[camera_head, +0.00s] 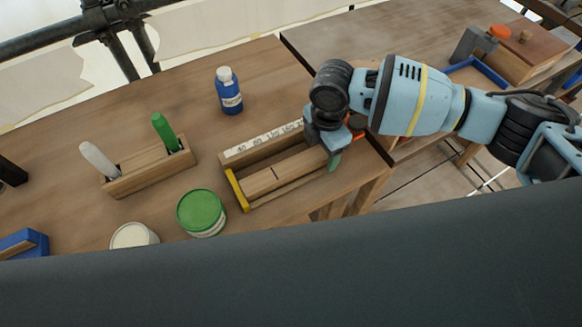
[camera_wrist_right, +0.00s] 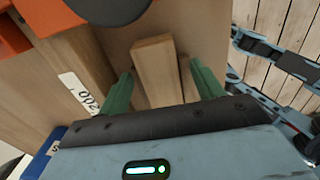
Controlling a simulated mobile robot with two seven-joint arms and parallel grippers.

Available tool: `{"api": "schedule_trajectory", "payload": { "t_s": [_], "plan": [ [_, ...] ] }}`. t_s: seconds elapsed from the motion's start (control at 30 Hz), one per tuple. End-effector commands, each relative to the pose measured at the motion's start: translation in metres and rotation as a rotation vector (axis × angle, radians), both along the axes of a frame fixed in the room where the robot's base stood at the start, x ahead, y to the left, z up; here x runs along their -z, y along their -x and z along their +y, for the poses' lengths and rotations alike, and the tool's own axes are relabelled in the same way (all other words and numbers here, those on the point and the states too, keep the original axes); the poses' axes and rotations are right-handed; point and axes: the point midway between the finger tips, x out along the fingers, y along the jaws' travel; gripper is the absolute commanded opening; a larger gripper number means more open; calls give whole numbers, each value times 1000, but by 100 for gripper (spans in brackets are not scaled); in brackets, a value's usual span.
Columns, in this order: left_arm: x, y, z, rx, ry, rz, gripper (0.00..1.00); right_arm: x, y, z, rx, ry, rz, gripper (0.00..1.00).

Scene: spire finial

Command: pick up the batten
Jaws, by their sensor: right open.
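The batten (camera_head: 287,170) is a plain wooden bar with a dark line across it. It lies in a wooden jig (camera_head: 262,148) with a marked white scale strip along its back side and a yellow end piece at its left. My right gripper (camera_head: 334,150) is over the jig's right end and hides part of it. In the right wrist view the open green fingers (camera_wrist_right: 160,88) are on either side of the batten (camera_wrist_right: 156,62), with gaps visible beside it. My left gripper is not in view.
A blue bottle (camera_head: 229,92) stands behind the jig. A green-lidded tin (camera_head: 201,213), a pale tin (camera_head: 134,236) and a wooden holder (camera_head: 150,170) with a green and a white handle are to the left. The table edge is close on the right.

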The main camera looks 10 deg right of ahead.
Motion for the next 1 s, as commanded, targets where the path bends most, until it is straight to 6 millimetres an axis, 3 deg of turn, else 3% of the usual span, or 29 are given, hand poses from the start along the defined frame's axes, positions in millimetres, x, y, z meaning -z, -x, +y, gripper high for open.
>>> {"api": "schedule_trajectory", "payload": {
  "t_s": [0.27, 0.7, 1.0],
  "plan": [
    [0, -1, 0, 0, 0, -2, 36, 3, 0, 0, 0, 0, -2, 66],
    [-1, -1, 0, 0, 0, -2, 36, 2, 0, 0, 0, -1, -3, 13],
    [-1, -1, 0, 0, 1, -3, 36, -1, -1, 0, 0, -1, -3, 13]
  ]
}}
